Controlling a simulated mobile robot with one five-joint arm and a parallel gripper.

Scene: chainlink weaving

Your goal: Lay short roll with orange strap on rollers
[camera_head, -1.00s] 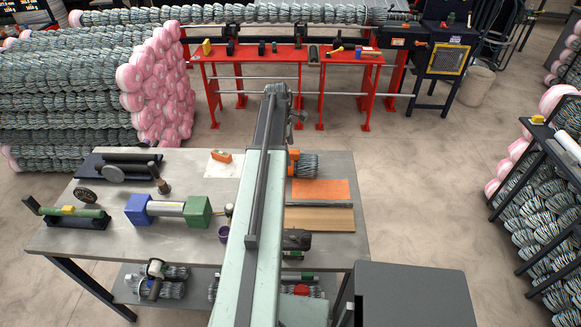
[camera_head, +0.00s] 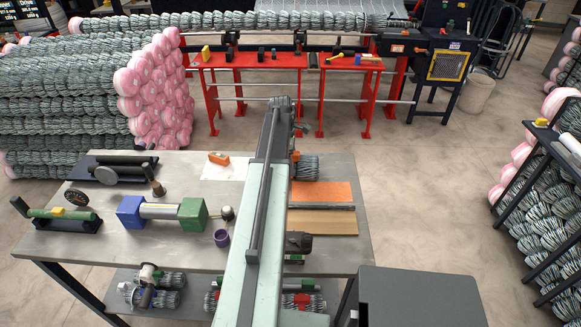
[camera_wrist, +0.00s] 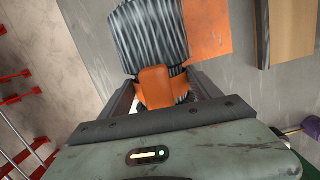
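The short grey ribbed roll (camera_head: 307,169) lies at the far right part of the grey table, with its orange strap (camera_head: 294,157) at its left end. In the wrist view the roll (camera_wrist: 150,32) lies ahead of my gripper (camera_wrist: 161,84), and the orange strap (camera_wrist: 157,88) is between the two fingers. Narrow light gaps show beside the strap, so the fingers look open around it. In the head view my arm hides the gripper. A black stand with dark cylinders (camera_head: 122,168), perhaps the rollers, is at the table's back left.
An orange mat (camera_head: 322,191) and a wooden board (camera_head: 325,222) lie in front of the roll. Blue and green blocks (camera_head: 193,214), a purple cup (camera_head: 221,238) and a black-based green cylinder (camera_head: 62,214) stand to the left. A red workbench (camera_head: 250,62) stands behind.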

